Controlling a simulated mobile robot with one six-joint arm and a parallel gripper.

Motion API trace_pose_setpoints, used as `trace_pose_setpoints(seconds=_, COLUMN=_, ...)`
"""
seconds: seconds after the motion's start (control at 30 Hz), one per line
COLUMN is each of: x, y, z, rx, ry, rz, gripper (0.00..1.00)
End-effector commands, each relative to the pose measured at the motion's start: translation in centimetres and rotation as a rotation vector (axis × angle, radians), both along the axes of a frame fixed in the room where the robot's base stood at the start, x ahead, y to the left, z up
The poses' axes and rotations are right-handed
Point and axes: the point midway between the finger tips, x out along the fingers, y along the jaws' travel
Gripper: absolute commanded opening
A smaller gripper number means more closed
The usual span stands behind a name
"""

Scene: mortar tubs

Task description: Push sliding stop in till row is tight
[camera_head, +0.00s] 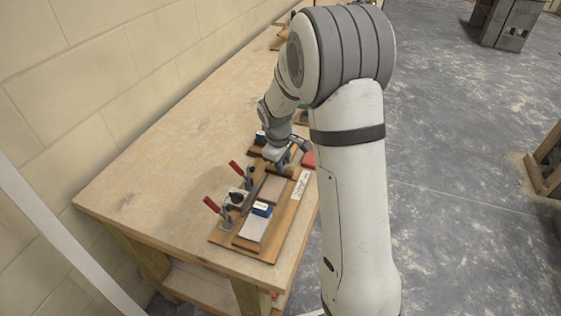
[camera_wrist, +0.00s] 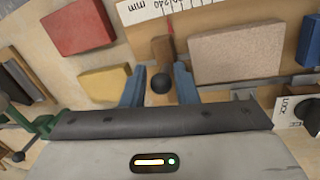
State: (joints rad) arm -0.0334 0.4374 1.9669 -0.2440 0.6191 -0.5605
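The sliding stop (camera_wrist: 162,50), a small brown wooden block with a round black knob, lies near the ruler in the wrist view. A beige tile (camera_wrist: 237,52) lies to its right, with a visible gap between them. In the head view the row also holds a pale tile (camera_head: 252,229) and a blue-topped piece (camera_head: 262,209) on the wooden board (camera_head: 270,249). My gripper (camera_wrist: 159,82) is open, its blue fingers on either side of the knob, apparently with small gaps. In the head view my gripper (camera_head: 283,162) is at the board's far end; the stop is not clear there.
A ruler (camera_head: 300,184) runs along the board's right edge. Red-handled clamps (camera_head: 236,168) stand along its left side. A red block (camera_wrist: 77,27) and a yellow block (camera_wrist: 103,84) lie left of the stop in the wrist view. The bench's (camera_head: 150,175) left part is clear.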

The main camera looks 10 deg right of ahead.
Motion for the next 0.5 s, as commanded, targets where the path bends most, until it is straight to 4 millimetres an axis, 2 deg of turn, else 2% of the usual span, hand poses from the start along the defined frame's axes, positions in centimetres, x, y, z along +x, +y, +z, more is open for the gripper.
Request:
trace_pose_setpoints(seconds=0.17, x=0.0, y=0.02, z=0.02, rx=0.0, ry=0.0, rz=0.0, gripper=0.27)
trace_pose_setpoints(seconds=0.43, x=0.01, y=0.05, z=0.06, rx=0.001, ry=-0.001, rz=0.001, gripper=0.05)
trace_pose_setpoints(seconds=0.5, x=-0.01, y=0.08, z=0.06, rx=0.0, ry=-0.001, rz=0.001, gripper=0.03)
